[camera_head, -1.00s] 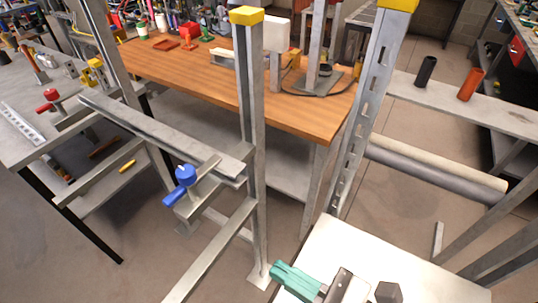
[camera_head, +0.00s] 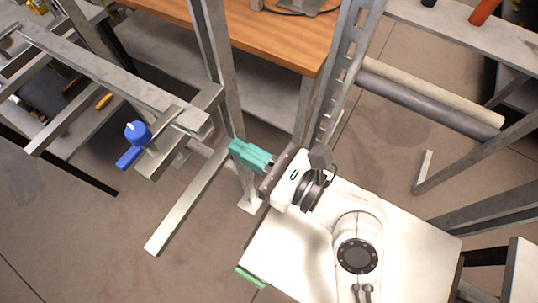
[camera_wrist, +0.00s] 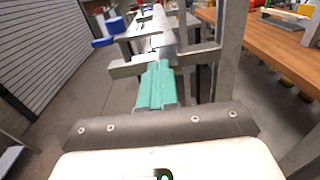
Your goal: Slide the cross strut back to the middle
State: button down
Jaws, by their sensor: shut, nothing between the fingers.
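The cross strut looks to be the short grey bar (camera_head: 158,157) lying crosswise near the close end of a long grey rail (camera_head: 110,72). A blue knob with a lever (camera_head: 137,132) sits beside it. In the wrist view the bar (camera_wrist: 128,69) lies just beyond my fingertips, with the blue knob (camera_wrist: 108,36) to its upper left. My gripper (camera_head: 234,147) has teal fingers, shut and empty, to the right of the bar near the upright post. The fingers also show in the wrist view (camera_wrist: 160,66). I cannot tell whether they touch the bar.
A grey upright post (camera_head: 217,50) stands close by my fingers. A lower grey beam (camera_head: 188,200) juts toward the front left. A slotted upright (camera_head: 340,85) and a wooden bench (camera_head: 270,45) are behind. The floor at lower left is clear.

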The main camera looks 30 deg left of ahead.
aim_at(201, 126)
jog(key=a, duration=0.4)
jog(key=a+p, duration=0.1)
jog(key=a, duration=0.1)
jog(key=shift+w+a, duration=0.25)
jog(key=shift+w, duration=0.1)
jog(key=shift+w+a+r+p, duration=0.1)
jog(key=shift+a+r+p, duration=0.15)
jog(key=shift+a+p, duration=0.5)
jog(key=shift+a+f+p, duration=0.25)
jog(key=shift+a+p, duration=0.05)
jog(key=shift+a, duration=0.1)
jog(key=shift+d, duration=0.15)
